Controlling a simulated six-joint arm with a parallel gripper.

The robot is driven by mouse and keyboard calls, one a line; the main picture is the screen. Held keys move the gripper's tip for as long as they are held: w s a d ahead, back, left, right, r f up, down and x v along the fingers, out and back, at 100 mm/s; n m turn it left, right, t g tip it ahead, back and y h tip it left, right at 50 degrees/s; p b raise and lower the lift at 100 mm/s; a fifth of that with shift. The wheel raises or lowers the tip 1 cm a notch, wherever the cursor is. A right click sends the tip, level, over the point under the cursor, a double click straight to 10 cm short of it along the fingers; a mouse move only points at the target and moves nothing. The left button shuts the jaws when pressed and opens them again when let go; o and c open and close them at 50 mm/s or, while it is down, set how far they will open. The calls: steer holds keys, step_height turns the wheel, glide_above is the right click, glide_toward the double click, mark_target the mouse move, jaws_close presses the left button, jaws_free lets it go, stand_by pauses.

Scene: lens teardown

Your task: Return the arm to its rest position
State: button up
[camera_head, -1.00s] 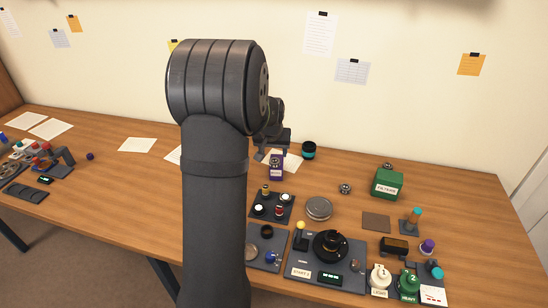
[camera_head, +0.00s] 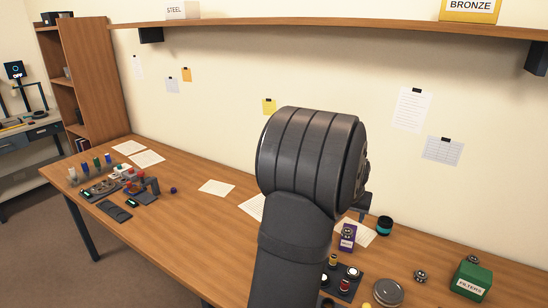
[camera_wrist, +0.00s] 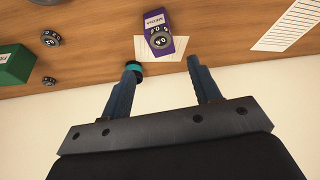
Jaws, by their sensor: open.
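My gripper (camera_wrist: 165,78) is open and empty in the wrist view, its two blue-grey fingers apart. Beyond the fingertips a purple box (camera_wrist: 158,28) stands on the table with a dark ring-shaped piece marked with digits on it. The purple box also shows in the head view (camera_head: 347,242). A dark cup with a teal band (camera_head: 384,225) stands right of the purple box; in the wrist view it is partly behind the left finger. In the head view my arm hides most of the gripper.
A green FILTERS box (camera_head: 472,281), a small dark ring (camera_head: 420,276) and a round metal dish (camera_head: 387,292) lie on the right. Coloured tools and parts crowd the table's left end. A shelf (camera_head: 330,25) runs along the wall. The table (camera_head: 190,225) left of my arm is largely clear.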

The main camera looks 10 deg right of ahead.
steer(key=x, duration=1.1)
steer(key=shift+s+f, duration=0.1)
steer(key=shift+f, duration=0.15)
steer(key=shift+r, duration=1.55)
steer(key=shift+f, duration=0.1)
